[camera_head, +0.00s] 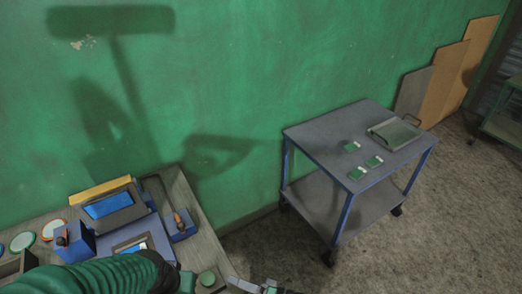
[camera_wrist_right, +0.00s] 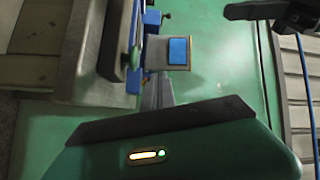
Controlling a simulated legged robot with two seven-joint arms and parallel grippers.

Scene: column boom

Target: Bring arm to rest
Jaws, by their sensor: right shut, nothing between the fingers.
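My right gripper (camera_head: 262,287) shows at the bottom edge of the head view, partly cut off. Its grey fingers are shut with nothing between them. It is to the right of the workbench corner and in front of the trolley, touching neither as far as I can see. A green ribbed arm sleeve of mine (camera_head: 90,277) crosses the lower left of the head view. My left gripper is not in view. In the right wrist view, a green body panel with a lit indicator (camera_wrist_right: 147,155) fills the bottom.
A workbench (camera_head: 180,190) at left holds a blue device with a screen (camera_head: 108,205), round discs (camera_head: 22,242) and a small green button-like part (camera_head: 207,278). A trolley (camera_head: 325,135) bears small green boards (camera_head: 357,173) and a clear-lidded tray (camera_head: 394,133). Floor between is free.

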